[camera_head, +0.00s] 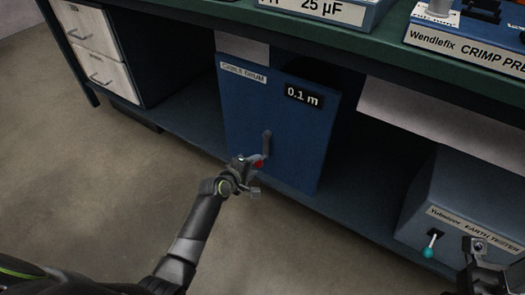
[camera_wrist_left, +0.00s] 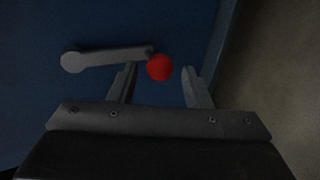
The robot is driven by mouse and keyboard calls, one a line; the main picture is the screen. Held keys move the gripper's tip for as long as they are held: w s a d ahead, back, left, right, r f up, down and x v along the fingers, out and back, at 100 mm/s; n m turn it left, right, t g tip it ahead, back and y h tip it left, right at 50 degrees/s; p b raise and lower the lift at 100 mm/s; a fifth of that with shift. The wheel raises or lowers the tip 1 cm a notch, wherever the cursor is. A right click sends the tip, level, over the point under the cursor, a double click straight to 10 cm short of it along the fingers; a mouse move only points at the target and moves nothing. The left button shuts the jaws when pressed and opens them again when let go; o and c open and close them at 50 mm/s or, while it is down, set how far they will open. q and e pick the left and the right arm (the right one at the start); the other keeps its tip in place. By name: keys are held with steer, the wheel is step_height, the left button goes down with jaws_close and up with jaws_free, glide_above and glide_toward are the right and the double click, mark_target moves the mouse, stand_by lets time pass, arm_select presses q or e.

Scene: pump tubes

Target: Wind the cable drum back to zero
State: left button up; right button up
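The blue cable drum box (camera_head: 240,110) stands under the bench. Its black display (camera_head: 304,96) reads 0.1 m. A grey crank arm (camera_head: 266,142) on its front hangs down and ends in a red knob (camera_head: 260,163). My left gripper (camera_head: 254,175) is at the knob. In the left wrist view the crank (camera_wrist_left: 105,57) runs across to the red knob (camera_wrist_left: 159,66), which lies between the fingertips of my open left gripper (camera_wrist_left: 160,80), with a gap on the right. My right gripper (camera_head: 488,268) is partly in view at the lower right corner; its finger state is unclear.
A grey-blue earth tester box (camera_head: 455,195) with a teal-knobbed lever (camera_head: 430,245) stands at the right, near my right gripper. The green bench top (camera_head: 330,45) is above the drum. A drawer unit (camera_head: 92,50) is at the left. Open floor (camera_head: 90,180) lies in front.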

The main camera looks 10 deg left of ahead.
arm_select(q)
steer(key=c, duration=0.6)
steer(key=shift+s+d+r+p, duration=0.15)
steer(key=shift+s+d+p, duration=0.1)
steer(key=shift+d+p, duration=0.35)
steer(key=shift+d, duration=0.15)
steer(key=shift+s+d, duration=0.1)
steer(key=shift+s+d+r+p, duration=0.15)
steer(key=shift+d+p, duration=0.45)
steer(key=shift+d, duration=0.15)
steer(key=shift+r, duration=0.1)
